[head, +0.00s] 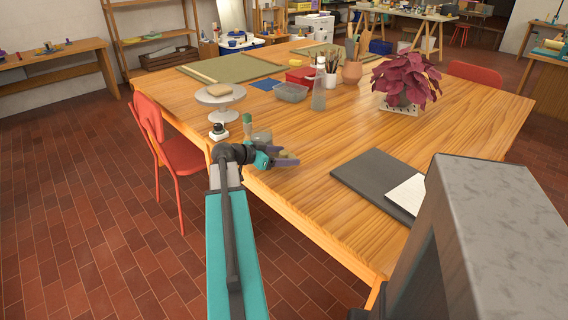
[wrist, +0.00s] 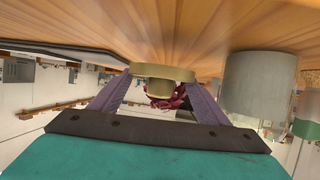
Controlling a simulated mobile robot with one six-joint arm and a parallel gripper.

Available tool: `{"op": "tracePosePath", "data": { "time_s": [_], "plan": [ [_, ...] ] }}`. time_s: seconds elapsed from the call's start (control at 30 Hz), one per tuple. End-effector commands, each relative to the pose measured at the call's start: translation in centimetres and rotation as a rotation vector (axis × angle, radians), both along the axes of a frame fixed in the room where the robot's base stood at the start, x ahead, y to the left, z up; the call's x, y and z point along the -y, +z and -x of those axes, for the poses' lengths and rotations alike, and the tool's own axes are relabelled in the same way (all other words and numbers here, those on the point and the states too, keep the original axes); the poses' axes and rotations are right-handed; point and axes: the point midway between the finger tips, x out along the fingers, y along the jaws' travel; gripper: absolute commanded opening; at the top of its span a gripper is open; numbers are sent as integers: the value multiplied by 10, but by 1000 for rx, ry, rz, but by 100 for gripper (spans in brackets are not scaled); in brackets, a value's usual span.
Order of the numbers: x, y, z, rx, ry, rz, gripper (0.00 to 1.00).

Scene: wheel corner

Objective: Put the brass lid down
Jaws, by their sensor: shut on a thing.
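The brass lid (wrist: 162,72) is a round, dull yellow disc with a smaller round part, between the two purple fingers of my gripper (wrist: 160,79). My gripper is shut on it. In the wrist view the table appears at the top, close to the lid's broad face; I cannot tell whether they touch. In the head view my gripper (head: 286,158) is over the near left edge of the wooden table (head: 330,190), and only a small olive patch of the lid (head: 284,153) shows between the fingers.
A grey cylinder (head: 262,137) stands just beyond my gripper; it is close beside the fingers in the wrist view (wrist: 260,85). A green-topped object (head: 247,122) and a turntable (head: 220,96) are behind it. Bare table lies to the right, before a dark board (head: 372,172).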

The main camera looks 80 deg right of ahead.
Motion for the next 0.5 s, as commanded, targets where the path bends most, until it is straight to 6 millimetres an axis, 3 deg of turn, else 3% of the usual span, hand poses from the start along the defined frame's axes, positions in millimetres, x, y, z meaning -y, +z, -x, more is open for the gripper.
{"op": "tracePosePath", "data": {
  "time_s": [0.5],
  "plan": [
    [2, -5, 0, 0, -1, 0, 48]
  ]
}}
